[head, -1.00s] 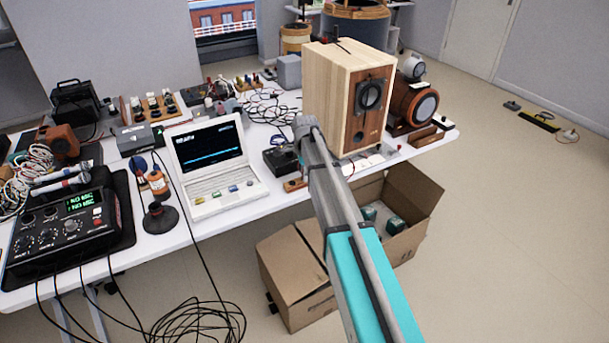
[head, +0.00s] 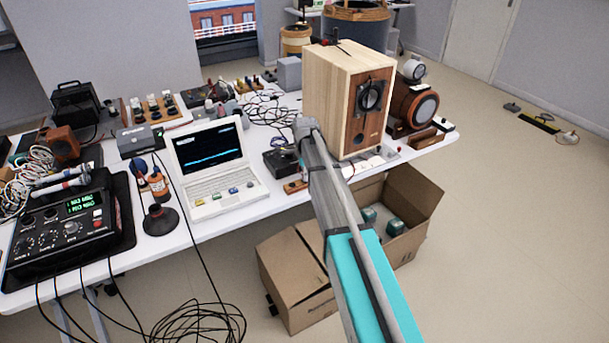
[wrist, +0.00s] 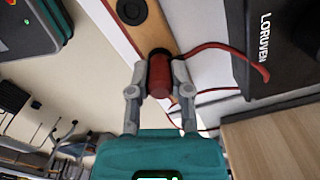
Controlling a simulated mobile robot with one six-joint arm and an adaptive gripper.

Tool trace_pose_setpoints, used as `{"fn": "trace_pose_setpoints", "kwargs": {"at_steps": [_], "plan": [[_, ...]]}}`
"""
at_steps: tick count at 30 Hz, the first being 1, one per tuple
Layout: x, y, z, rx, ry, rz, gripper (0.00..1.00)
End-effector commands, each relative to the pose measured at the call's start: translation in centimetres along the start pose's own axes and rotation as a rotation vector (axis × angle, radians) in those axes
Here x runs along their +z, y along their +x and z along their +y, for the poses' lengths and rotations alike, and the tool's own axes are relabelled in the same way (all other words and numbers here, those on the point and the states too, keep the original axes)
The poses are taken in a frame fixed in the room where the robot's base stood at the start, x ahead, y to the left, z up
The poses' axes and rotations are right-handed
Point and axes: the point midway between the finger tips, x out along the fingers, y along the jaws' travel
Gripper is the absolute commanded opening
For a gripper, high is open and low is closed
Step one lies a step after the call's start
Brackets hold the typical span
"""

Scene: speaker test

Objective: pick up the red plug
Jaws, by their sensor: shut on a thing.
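The red plug (wrist: 159,75) is a short red cylinder in the middle of the wrist view, between my gripper's two grey fingers. My gripper (wrist: 160,88) is shut on it. The far end of the plug is at a dark round part on a wooden strip (wrist: 147,32); I cannot tell whether it is still seated there. A red cable (wrist: 215,47) runs from beside the plug to the right. In the head view my arm reaches to the table's front edge near the wooden speaker, and the plug and fingers are hidden there.
A black box marked LORUVEN (wrist: 270,45) stands close on the right in the wrist view. In the head view, the wooden speaker (head: 320,95), a laptop (head: 212,165) and a black mixer (head: 70,230) crowd the table (head: 215,225). An open cardboard box (head: 420,215) is below the arm.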

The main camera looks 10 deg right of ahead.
Motion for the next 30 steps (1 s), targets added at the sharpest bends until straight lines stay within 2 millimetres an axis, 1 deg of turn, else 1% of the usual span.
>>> {"fn": "trace_pose_setpoints", "kwargs": {"at_steps": [8, 14, 30], "plan": [[0.0, -1.6, 0.0, 0.0, 0.0, 0.0, 0.0], [0.0, -3.4, 0.0, 0.0, 0.0, 0.0, 0.0], [-2.2, -9.8, 5.2, 0.0, 0.001, 0.0, 0.0]]}}
